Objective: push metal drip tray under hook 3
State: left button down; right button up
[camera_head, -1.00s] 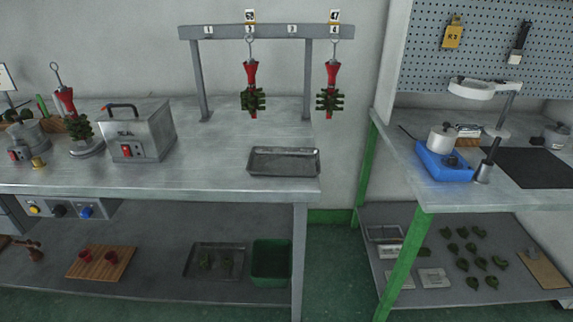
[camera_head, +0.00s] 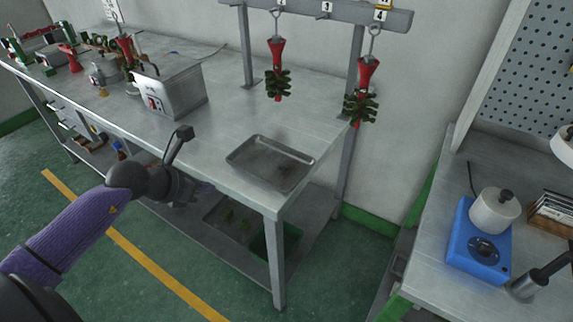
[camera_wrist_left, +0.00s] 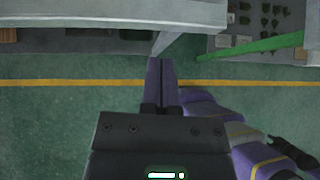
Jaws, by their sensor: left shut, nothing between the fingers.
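The metal drip tray (camera_head: 268,178) is a shallow grey rectangular tray. It lies empty on the steel table near its front right corner in the head view. The hook 3 label (camera_head: 326,8) is on the grey rail at the top, between two hanging red and green wax trees; nothing is seen hanging under it. My left gripper (camera_head: 198,188) is in front of the table's front edge, left of the tray and apart from it. In the left wrist view its purple fingers (camera_wrist_left: 161,72) are together and empty, over the floor.
One wax tree (camera_head: 277,75) hangs behind the tray, another (camera_head: 362,95) to its right under label 4. A grey metal box (camera_head: 172,90) stands left on the table (camera_head: 215,120). A second bench (camera_head: 430,240) with a blue device (camera_head: 478,245) is at right.

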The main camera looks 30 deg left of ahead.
aim_at(239, 188)
pick_arm(q)
jog(key=b+x, duration=0.1)
jog(key=x, duration=0.2)
jog(key=b+x, duration=0.2)
jog(key=x, duration=0.1)
jog(key=b+x, duration=0.2)
jog(key=x, duration=0.2)
jog(key=shift+w+a+r, duration=0.1)
jog(key=shift+a, duration=0.2)
jog(key=w, duration=0.1)
jog(key=w+b, duration=0.1)
jog(key=shift+w+d+r, duration=0.15)
jog(key=shift+w+d, duration=0.1)
jog(key=shift+w, duration=0.1)
jog(key=shift+w+d+r, duration=0.1)
jog(key=shift+w+d, duration=0.05)
jog(key=shift+w, duration=0.5)
pick_arm(e)
jog(key=s+d+f+g, duration=0.1)
jog(key=s+d+f, duration=0.1)
jog(key=f, duration=0.3)
jog(key=shift+s+d+f, duration=0.25)
jog(key=shift+s+f, duration=0.1)
jog(key=shift+s, duration=0.3)
